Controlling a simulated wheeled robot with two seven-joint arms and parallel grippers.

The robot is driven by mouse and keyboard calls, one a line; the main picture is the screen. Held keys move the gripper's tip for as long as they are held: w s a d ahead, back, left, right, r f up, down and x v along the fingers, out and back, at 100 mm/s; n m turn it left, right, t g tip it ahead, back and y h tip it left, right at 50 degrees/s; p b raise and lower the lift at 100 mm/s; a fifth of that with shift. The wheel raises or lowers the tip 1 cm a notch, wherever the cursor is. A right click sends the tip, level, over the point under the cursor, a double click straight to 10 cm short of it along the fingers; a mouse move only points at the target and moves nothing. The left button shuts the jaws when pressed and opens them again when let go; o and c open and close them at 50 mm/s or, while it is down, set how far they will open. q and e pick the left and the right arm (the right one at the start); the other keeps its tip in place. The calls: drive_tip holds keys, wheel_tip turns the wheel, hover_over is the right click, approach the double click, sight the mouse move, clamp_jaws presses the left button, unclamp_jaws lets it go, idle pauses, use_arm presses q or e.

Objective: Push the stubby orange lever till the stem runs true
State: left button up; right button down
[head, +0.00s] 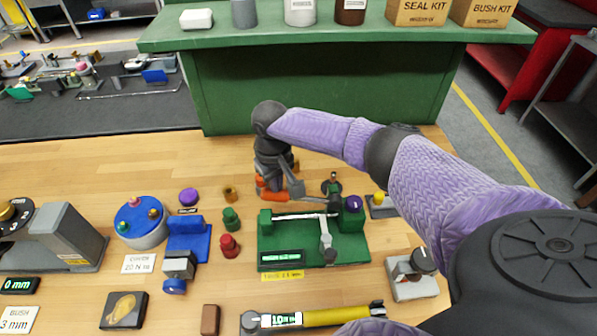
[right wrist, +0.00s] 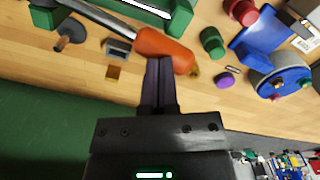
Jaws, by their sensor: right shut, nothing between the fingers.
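The stubby orange lever (head: 271,194) lies at the back left of the green fixture (head: 345,248), its grey shaft running right toward the purple knob (head: 353,203). A bright metal stem (head: 302,216) lies across the fixture; I cannot tell whether it is straight. My right gripper (head: 267,182) points down at the lever from behind, its fingertips partly hidden in the head view. In the right wrist view its closed, empty fingers (right wrist: 159,64) reach the side of the orange lever (right wrist: 166,46), touching or nearly touching. My left gripper is not in view.
Red (head: 229,246) and green (head: 231,219) knobs stand left of the fixture, beside a blue clamp block (head: 187,240). A small post on a round base (head: 332,185) stands behind the fixture. A yellow tool with a display (head: 330,316) lies in front. The green bench (head: 320,95) is behind.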

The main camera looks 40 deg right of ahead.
drive_tip(key=shift+f, duration=0.1)
drive_tip(key=shift+w+a+f+b, duration=0.1)
drive_tip(key=shift+a+f+b, duration=0.1)
drive_tip(key=shift+f+b, duration=0.4)
drive_tip(key=shift+f, duration=0.25)
drive_tip(key=shift+w+a+f+b, duration=0.1)
drive_tip(key=shift+a+f+b, duration=0.1)
drive_tip(key=shift+f+b, duration=0.3)
drive_tip(key=shift+f, duration=0.25)
idle(0.5)
